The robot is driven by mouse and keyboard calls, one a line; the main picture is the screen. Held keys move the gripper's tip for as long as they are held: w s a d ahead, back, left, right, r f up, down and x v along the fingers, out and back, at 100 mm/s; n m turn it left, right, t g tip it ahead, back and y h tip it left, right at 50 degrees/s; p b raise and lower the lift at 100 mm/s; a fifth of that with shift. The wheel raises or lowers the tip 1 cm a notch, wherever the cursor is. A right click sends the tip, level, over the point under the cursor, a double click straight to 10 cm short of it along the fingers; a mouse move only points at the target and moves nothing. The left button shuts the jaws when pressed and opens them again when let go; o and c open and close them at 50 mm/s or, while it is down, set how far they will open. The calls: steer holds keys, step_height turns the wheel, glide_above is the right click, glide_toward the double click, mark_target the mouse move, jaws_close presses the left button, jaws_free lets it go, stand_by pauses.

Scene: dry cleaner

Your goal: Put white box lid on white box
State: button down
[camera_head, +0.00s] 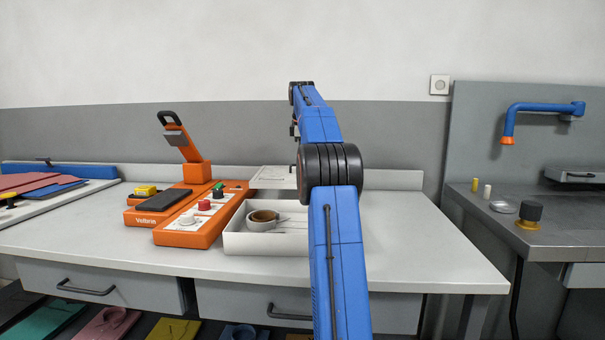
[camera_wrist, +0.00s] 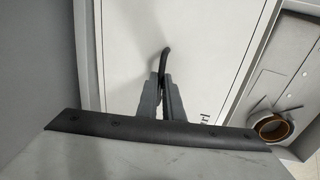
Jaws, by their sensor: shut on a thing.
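The white box (camera_head: 262,244) stands open on the counter, partly hidden by my blue arm. It holds a roll of tape (camera_head: 264,217) and some thin items. The white box lid (camera_head: 270,178) is a flat panel behind the box in the head view; my arm hides its right part. I cannot tell its height above the counter. In the wrist view the lid (camera_wrist: 135,55) is under my gripper (camera_wrist: 165,85), which is shut on its dark curved handle (camera_wrist: 166,58). The open box (camera_wrist: 252,90) is to the right of the lid there, apart from it.
An orange machine (camera_head: 190,235) with knobs stands close to the box's left side. A tall orange press (camera_head: 193,165) is behind it. Coloured boards (camera_head: 35,184) lie at far left. The counter (camera_head: 430,255) is clear to the right of my arm.

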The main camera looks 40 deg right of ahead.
steer(key=shift+r, duration=0.4)
steer(key=s+a+r, duration=0.1)
steer(key=s+a, duration=0.1)
steer(key=a, duration=0.1)
steer(key=s+a+r, duration=0.1)
steer(key=s+a, duration=0.2)
steer(key=s+a+r, duration=0.2)
steer(key=a, duration=0.2)
steer(key=shift+s, duration=0.25)
steer(key=s+a, duration=1.2)
step_height(320, 180, down, 7)
steer(key=shift+r, duration=0.15)
steer(key=shift+d+f, duration=0.1)
steer(key=shift+f, duration=1.1)
stand_by(1.6)
steer(key=c, duration=1.8)
jaws_free()
